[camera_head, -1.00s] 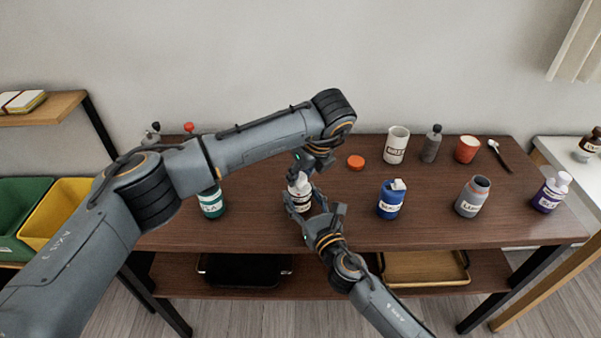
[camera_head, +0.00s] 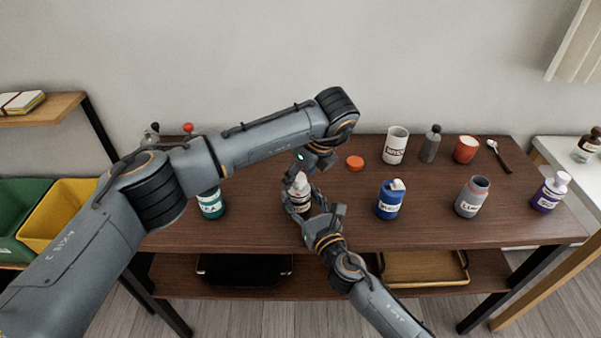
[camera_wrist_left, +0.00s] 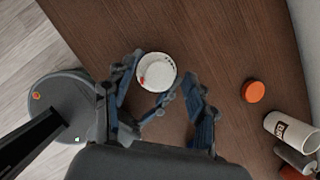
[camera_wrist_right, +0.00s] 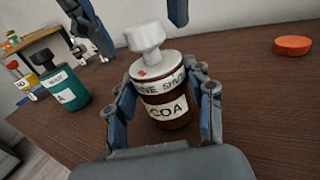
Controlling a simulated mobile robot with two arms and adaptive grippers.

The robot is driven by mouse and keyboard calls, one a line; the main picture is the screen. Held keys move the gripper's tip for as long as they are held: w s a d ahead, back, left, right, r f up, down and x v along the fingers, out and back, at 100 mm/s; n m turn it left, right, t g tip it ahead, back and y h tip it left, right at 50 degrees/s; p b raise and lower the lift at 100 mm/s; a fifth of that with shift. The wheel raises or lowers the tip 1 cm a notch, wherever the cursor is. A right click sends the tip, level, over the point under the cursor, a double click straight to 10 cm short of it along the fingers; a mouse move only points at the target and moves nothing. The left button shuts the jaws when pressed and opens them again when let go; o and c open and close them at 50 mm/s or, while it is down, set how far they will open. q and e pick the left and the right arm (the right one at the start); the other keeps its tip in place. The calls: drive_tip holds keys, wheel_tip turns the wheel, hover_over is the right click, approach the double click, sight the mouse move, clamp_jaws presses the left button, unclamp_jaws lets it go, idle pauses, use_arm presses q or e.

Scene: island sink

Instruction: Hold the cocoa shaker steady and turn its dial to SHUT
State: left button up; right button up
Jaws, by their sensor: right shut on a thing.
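The cocoa shaker (camera_wrist_right: 167,105) is a brown jar, upright on the table, with a white dial and knob (camera_wrist_right: 147,50) on top. Its lettering reads COA, with "NE SHU" on the band above. A red mark on the dial sits above the "NE" lettering; the rest of the band is turned out of sight. My right gripper (camera_wrist_right: 160,95) is shut on the jar's body from both sides. My left gripper (camera_wrist_left: 164,100) is open above the dial, its fingers apart and not touching the knob. The shaker also shows in the head view (camera_head: 299,192).
A teal jar (camera_head: 211,204) stands left of the shaker, a blue jar (camera_head: 390,200) right. A grey jar (camera_head: 472,197) and purple jar (camera_head: 549,192) stand further right. Behind are an orange lid (camera_head: 355,163), white mug (camera_head: 396,146), grey bottle (camera_head: 430,145) and red cup (camera_head: 466,150).

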use_arm(q)
drive_tip(key=v, duration=1.2)
drive_tip(key=shift+a, duration=0.1)
use_arm(e)
drive_tip(key=o, duration=1.3)
